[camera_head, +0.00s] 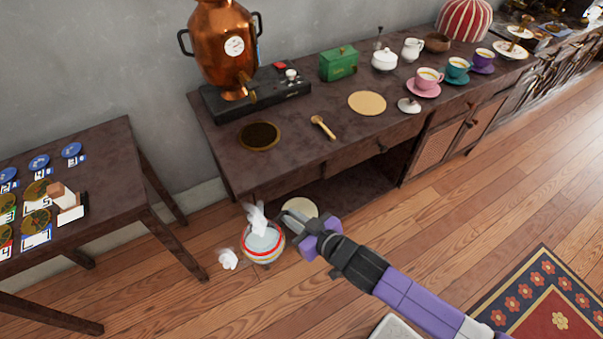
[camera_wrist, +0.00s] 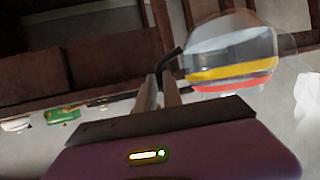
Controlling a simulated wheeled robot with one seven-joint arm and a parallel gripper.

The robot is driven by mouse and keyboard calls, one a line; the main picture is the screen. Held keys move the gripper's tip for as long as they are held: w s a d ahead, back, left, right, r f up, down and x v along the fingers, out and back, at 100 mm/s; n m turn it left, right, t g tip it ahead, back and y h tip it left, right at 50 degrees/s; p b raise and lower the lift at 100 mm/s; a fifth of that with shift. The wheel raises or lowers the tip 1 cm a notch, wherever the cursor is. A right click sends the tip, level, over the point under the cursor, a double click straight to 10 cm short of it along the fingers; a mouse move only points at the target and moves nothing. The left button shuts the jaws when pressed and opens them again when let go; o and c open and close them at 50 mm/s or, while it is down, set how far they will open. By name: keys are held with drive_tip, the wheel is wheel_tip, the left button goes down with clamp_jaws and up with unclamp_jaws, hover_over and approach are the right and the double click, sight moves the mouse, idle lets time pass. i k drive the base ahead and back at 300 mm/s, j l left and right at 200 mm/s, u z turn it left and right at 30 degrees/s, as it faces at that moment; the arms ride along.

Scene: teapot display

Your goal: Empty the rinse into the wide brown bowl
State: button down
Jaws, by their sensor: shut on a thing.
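My gripper (camera_head: 287,217) is shut on a round glass pot (camera_head: 263,248) with red and yellow bands. The pot is held in front of the dark table, over the floor, and looks roughly upright. White wisps of steam (camera_head: 257,218) show at it. The banded pot (camera_wrist: 225,70) fills the upper right of the wrist view, beside my fingers (camera_wrist: 165,85); the exact grip point is unclear.
The table (camera_head: 300,155) carries a copper urn (camera_head: 222,45), a green tin (camera_head: 339,63), a wooden scoop (camera_head: 323,127), a round mat (camera_head: 367,103), a white lid (camera_head: 409,105) and several cups. A low table (camera_head: 100,170) with cards stands left. A pale disc (camera_head: 300,207) lies behind my gripper.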

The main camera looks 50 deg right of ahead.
sight(437, 43)
drive_tip(key=l+z, duration=0.1)
drive_tip(key=z, duration=1.5)
